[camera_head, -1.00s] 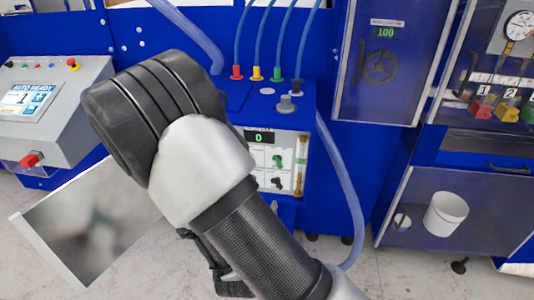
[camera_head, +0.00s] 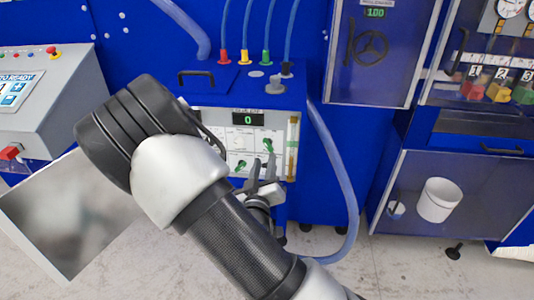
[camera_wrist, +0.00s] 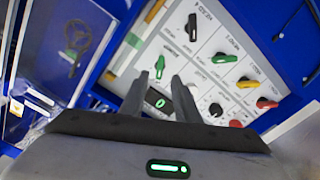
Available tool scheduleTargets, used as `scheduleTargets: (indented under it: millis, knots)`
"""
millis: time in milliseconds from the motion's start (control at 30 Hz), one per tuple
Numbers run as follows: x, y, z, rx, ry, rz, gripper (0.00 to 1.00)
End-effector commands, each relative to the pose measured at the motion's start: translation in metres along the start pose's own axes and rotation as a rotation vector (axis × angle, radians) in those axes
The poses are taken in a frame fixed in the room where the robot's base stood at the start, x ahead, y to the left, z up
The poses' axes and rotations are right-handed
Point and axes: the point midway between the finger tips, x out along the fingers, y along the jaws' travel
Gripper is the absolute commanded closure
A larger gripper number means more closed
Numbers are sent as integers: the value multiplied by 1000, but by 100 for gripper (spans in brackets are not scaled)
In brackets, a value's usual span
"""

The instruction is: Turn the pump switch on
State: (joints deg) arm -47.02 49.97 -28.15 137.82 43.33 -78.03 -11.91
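The wrist view shows black (camera_wrist: 191,27), green (camera_wrist: 224,58), yellow (camera_wrist: 247,84) and red (camera_wrist: 266,103) knobs; the labels are too small to tell which is the pump switch. My gripper (camera_head: 262,168) is in front of the panel, its fingers apart and empty.
A grey control console (camera_head: 50,95) stands at left. A clear blue hose (camera_head: 340,170) hangs right of the cabinet. Thin tubes rise from red, yellow and green fittings on its top. A white bucket (camera_head: 438,200) sits in the right cabinet. My arm hides the panel's lower left.

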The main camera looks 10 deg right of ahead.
Motion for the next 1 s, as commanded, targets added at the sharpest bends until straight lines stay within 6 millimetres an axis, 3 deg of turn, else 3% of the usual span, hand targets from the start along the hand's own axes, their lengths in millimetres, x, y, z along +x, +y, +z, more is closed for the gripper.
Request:
scheduleTargets:
  millis: [100,300,733,900,1000]
  knots:
    - [25,1,0,0,1,2,71]
    - [53,0,0,0,-1,1,71]
    - [63,0,0,0,0,-1,71]
    - [63,0,0,0,0,-1,98]
    - [63,0,0,0,0,0,100]
